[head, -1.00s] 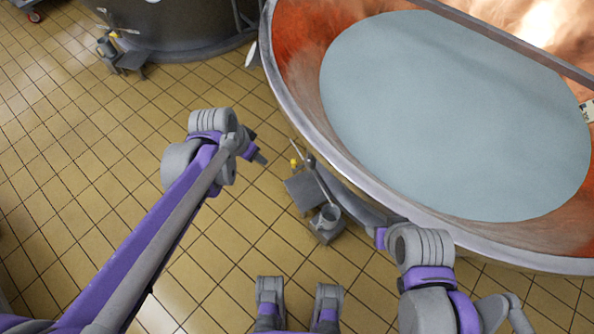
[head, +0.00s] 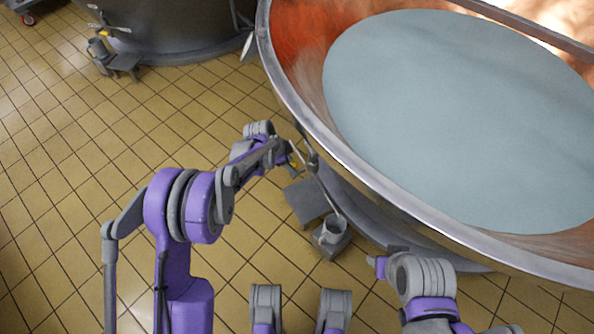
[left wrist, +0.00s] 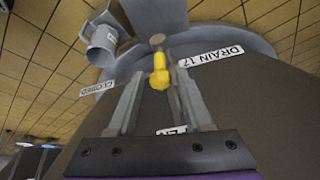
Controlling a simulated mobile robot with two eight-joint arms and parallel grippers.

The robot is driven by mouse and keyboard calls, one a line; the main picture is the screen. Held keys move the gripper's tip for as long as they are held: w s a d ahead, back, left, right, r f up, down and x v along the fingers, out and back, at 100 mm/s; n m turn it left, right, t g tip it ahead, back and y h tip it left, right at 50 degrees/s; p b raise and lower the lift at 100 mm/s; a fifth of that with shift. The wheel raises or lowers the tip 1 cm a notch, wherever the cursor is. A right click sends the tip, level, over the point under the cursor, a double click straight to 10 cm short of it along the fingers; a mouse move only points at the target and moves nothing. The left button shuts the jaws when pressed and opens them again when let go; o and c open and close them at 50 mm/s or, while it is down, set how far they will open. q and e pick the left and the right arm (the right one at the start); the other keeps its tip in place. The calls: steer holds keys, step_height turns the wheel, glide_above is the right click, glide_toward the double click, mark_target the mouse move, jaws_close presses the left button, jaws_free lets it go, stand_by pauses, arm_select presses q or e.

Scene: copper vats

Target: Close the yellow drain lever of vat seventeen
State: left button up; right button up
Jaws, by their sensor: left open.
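In the head view my left gripper (head: 288,152) is beside the rim of the copper vat (head: 330,165). My right gripper (head: 373,262) is mostly hidden near the vat's front.
A grey step (head: 308,200) and a small cup-shaped fitting (head: 333,229) stand below the vat rim. Another vat (head: 170,30) with its own fittings is at the back left. The tiled floor (head: 90,150) on the left is clear.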

arm_select(q)
steer(key=b+x, duration=0.1)
steer(key=x, duration=0.5)
steer(key=shift+w+d+f, duration=0.1)
steer(key=shift+d+f, duration=0.05)
steer(key=shift+f, duration=0.2)
jaws_close()
stand_by(1.1)
